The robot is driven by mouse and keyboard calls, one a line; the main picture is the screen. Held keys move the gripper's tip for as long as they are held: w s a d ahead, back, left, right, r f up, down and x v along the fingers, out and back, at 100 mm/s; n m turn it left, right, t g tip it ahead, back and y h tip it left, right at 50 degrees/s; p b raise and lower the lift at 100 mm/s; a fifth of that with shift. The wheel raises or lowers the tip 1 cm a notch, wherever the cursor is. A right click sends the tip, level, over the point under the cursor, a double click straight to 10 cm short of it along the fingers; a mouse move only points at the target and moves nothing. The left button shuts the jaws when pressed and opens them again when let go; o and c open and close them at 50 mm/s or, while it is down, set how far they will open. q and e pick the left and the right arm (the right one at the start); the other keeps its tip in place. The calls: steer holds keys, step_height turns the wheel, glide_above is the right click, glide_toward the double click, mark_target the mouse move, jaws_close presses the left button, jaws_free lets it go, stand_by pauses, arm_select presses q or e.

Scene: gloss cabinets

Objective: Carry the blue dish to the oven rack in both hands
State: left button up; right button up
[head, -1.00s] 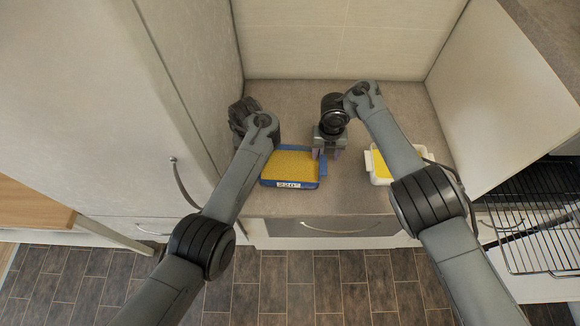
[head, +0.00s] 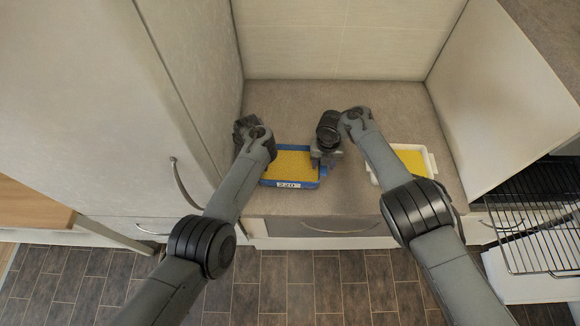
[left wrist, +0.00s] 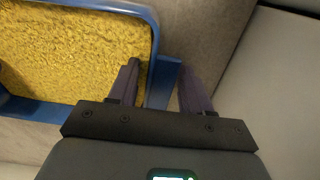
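The blue dish (head: 299,184) with a yellow filling and a "220°" label stands on the grey counter in the head view. In the left wrist view the dish's rim (left wrist: 152,30) and yellow filling show at upper left. My left gripper (left wrist: 158,85) is open, with its fingers on either side of the dish's blue end handle. In the head view my left arm's wrist hides those fingers. My right gripper (head: 326,162) is at the dish's right end, by its handle; its finger gap is too small to tell. The oven rack (head: 535,225) is a black wire grid at far right.
A white dish (head: 432,165) with yellow filling stands on the counter (head: 350,195) right of the blue one, partly behind my right arm. A tall cabinet borders the counter on the left, a pale panel (head: 500,110) on the right. The counter's back is clear.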

arm_select(q)
jaws_close()
arm_select(e)
jaws_close()
arm_select(q)
steer(key=shift+r, duration=0.25)
arm_select(e)
steer(key=shift+r, duration=0.25)
